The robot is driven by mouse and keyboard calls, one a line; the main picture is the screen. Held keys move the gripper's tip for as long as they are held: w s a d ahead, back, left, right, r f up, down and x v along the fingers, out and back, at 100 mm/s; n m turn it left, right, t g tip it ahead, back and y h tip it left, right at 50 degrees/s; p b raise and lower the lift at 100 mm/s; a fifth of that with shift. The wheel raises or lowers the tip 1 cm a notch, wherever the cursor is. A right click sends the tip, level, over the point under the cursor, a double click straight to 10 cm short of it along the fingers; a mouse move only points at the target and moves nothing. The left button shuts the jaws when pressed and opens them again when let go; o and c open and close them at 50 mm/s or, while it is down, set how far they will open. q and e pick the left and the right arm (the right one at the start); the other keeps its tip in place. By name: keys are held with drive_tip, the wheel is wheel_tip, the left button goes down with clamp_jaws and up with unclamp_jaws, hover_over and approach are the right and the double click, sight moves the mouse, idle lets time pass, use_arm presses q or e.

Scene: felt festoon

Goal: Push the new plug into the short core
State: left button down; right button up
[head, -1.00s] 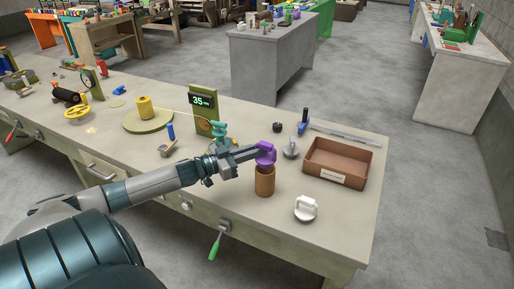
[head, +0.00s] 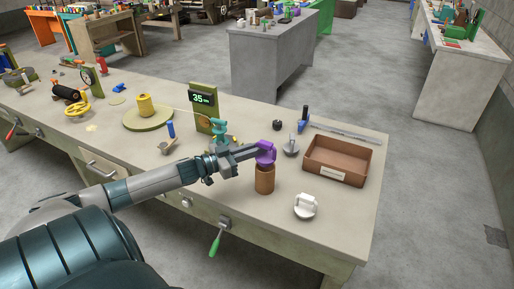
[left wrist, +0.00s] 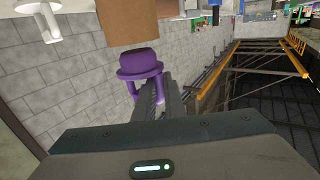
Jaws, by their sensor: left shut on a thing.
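A purple plug (head: 266,155) with a loop-like handle is held in my left gripper (head: 260,149), which is shut on it. The plug is right over the top of an upright brown short core (head: 265,181) on the bench. In the left wrist view the purple plug (left wrist: 139,63) lines up with the end of the core (left wrist: 128,22). Its wide end is at or very close to the core's rim; whether any of it is inside, I cannot tell. The core's opening is hidden. My right gripper is not in view.
A white plug-like piece with a handle (head: 305,206) stands right of the core. A brown open tray (head: 337,176) is behind it, with a grey handled piece (head: 290,147) to its left. A green stand with a "35" display (head: 204,110) is behind my arm. The bench's front edge is close.

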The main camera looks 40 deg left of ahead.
use_arm(q)
drive_tip(key=shift+p, duration=0.55)
idle(1.0)
drive_tip(key=shift+f+b, duration=1)
drive_tip(key=shift+f, duration=0.8)
drive_tip(key=c, duration=1.7)
unclamp_jaws()
drive_tip(key=shift+c, duration=0.2)
drive_tip(key=shift+s, duration=0.15)
drive_tip(key=b+v, duration=0.2)
drive_tip(key=v, duration=1.5)
drive_tip(key=shift+b, duration=0.35)
drive_tip(key=shift+s+a, duration=0.1)
